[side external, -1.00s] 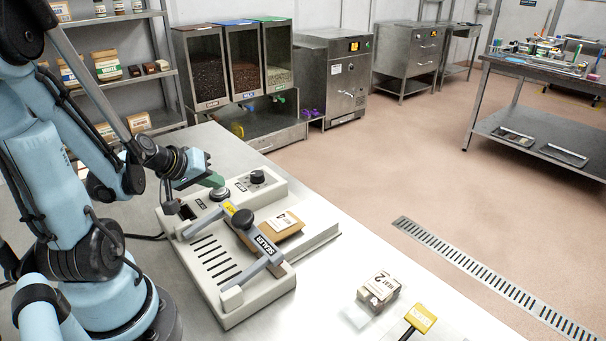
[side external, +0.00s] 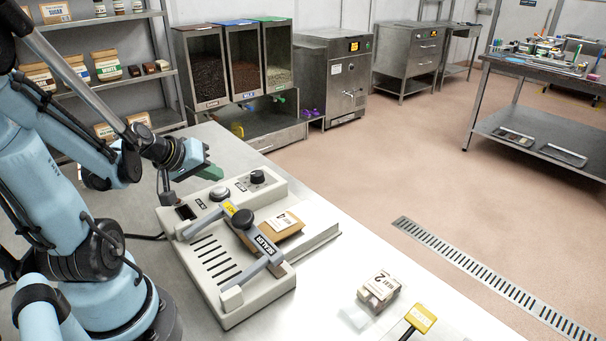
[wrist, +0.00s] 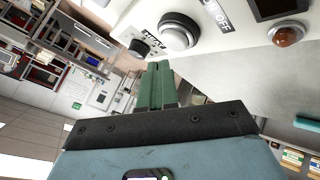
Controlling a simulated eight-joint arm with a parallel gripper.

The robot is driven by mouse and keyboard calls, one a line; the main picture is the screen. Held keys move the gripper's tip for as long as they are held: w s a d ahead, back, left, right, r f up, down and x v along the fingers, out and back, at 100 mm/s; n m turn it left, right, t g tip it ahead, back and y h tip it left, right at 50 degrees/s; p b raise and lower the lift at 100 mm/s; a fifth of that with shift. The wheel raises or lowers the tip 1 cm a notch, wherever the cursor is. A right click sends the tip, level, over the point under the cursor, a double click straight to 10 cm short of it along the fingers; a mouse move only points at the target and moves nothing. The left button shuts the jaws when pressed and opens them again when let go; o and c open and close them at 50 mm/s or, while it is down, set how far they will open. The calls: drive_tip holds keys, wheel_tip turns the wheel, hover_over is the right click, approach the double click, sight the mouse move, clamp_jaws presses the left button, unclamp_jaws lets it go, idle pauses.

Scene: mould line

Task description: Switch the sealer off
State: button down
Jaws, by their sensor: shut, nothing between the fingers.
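The sealer (side external: 205,292) is a cream bench machine with a slotted top and a grey lever arm (side external: 262,262) lying across it. Its round silver button (side external: 220,193) also shows in the wrist view (wrist: 177,34), near an ON-OFF label (wrist: 216,15). A dull orange-brown lamp (wrist: 288,34) shows no clear glow, and a small display (wrist: 275,8) looks dark. A black knob (side external: 257,177) is beyond the button. My gripper (side external: 212,172), with green fingers (wrist: 157,85) together and empty, hangs above the panel's rear edge, apart from the button.
A brown pouch (side external: 284,226) lies at the sealer's lever. Dispenser bins (side external: 205,70) stand behind. The bench around the small box is mostly clear.

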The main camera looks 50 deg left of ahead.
sight(216, 190)
drive_tip(key=shift+r, duration=2.4)
drive_tip(key=shift+d, duration=0.1)
drive_tip(key=w+d+m+g+h, duration=0.1)
drive_tip(key=w+d+m+h, duration=0.1)
drive_tip(key=d+m, duration=0.9)
drive_tip(key=w+d, duration=0.1)
drive_tip(key=d, duration=0.8)
drive_tip(key=shift+g, duration=0.4)
drive_tip(key=shift+r, duration=0.1)
